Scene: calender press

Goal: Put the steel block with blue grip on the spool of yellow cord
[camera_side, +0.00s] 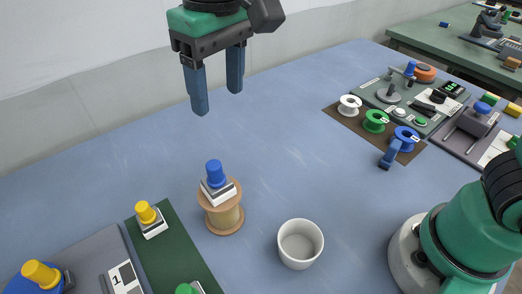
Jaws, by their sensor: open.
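The steel block with blue grip (215,181) sits on top of the spool of yellow cord (224,216). The block looks a little off-centre to the left and slightly tilted, with its blue knob pointing up. The spool stands upright on the blue table and has wooden flanges. My gripper (218,102) is open and empty, well above the block, with its fingers pointing down. It touches nothing.
A white cup (300,244) stands right of the spool. A block with a yellow grip (150,219) stands on a green mat (179,238) to the left. White, green (375,121) and blue spools stand on a brown mat at the right. The table's middle is clear.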

